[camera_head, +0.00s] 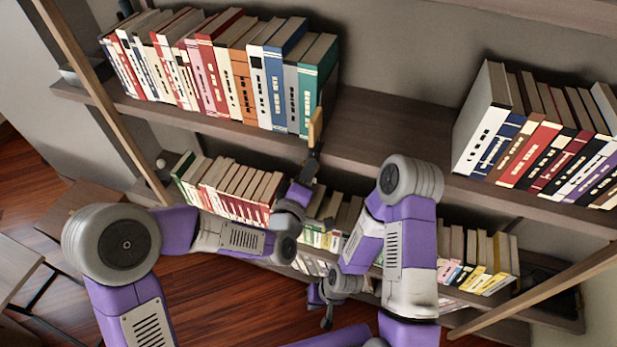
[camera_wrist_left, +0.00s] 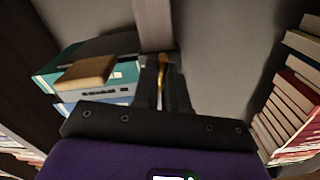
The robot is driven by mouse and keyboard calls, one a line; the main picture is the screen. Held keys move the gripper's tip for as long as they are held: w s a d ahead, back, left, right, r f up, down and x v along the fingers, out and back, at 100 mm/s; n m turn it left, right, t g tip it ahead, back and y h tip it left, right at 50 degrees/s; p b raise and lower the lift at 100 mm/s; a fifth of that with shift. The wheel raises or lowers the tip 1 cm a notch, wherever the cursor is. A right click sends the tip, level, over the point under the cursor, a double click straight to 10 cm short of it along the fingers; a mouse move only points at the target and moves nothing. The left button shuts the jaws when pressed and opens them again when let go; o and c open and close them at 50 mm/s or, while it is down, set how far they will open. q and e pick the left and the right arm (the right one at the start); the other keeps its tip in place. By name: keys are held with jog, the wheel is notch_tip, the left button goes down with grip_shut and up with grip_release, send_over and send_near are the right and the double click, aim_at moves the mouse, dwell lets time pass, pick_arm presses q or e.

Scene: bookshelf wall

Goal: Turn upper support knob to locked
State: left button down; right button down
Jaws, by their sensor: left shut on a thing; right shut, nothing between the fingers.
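My left gripper (camera_head: 313,157) is raised at the front edge of the upper shelf, just right of the teal book. In the left wrist view its two dark fingers (camera_wrist_left: 163,80) are closed on a narrow brass-coloured piece (camera_wrist_left: 163,66), which looks like the support knob. Most of the piece is hidden by the fingers, and its turn angle cannot be read. A tan wooden piece (camera_head: 315,127) shows just above the fingertips; a wooden block (camera_wrist_left: 85,72) shows left of the fingers in the wrist view. My right gripper (camera_head: 328,312) hangs low, shut and empty.
The upper shelf (camera_head: 385,130) has a bare stretch between the left book row (camera_head: 240,70) and the right book row (camera_head: 540,130). Lower shelves hold more books. Slanted wooden posts (camera_head: 100,95) stand at the sides. A small table (camera_head: 75,205) stands at left.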

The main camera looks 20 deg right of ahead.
pick_arm(q)
jog(key=shift+m+b, duration=3.05)
jog(key=shift+m, duration=0.45)
jog(key=c, duration=1.2)
grip_release()
jog(key=v, duration=0.7)
jog(key=shift+s+a, duration=0.15)
jog(key=shift+s, duration=0.1)
